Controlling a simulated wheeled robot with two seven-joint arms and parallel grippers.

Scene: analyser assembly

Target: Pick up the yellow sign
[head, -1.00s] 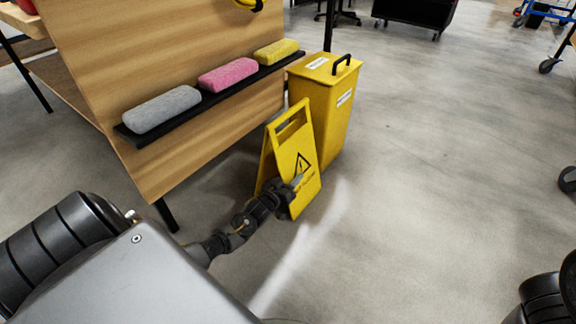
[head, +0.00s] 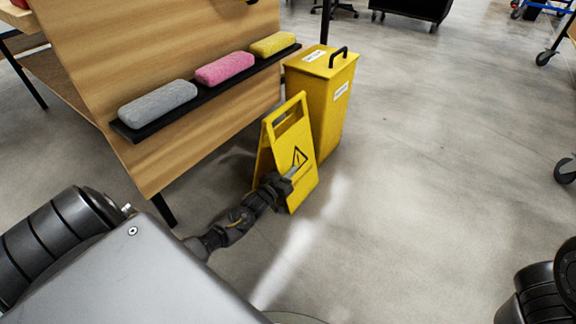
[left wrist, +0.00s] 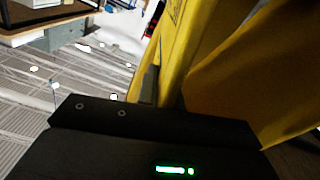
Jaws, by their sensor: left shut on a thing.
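The yellow sign (head: 294,137) is an A-frame board with a handle slot at its top and a black warning triangle. It stands a little tilted on the floor in the head view, in front of the yellow bin. My left gripper (head: 290,178) is shut on the sign at its lower front face. In the left wrist view the sign's yellow panel (left wrist: 187,45) fills the upper middle, close above the dark gripper body. The fingertips are mostly hidden there. My right gripper is not in view.
A yellow bin (head: 328,100) with a black handle stands right behind the sign. A wooden panel (head: 95,70) carries a black shelf with a grey (head: 157,104), a pink (head: 225,68) and a yellow sponge (head: 272,44).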

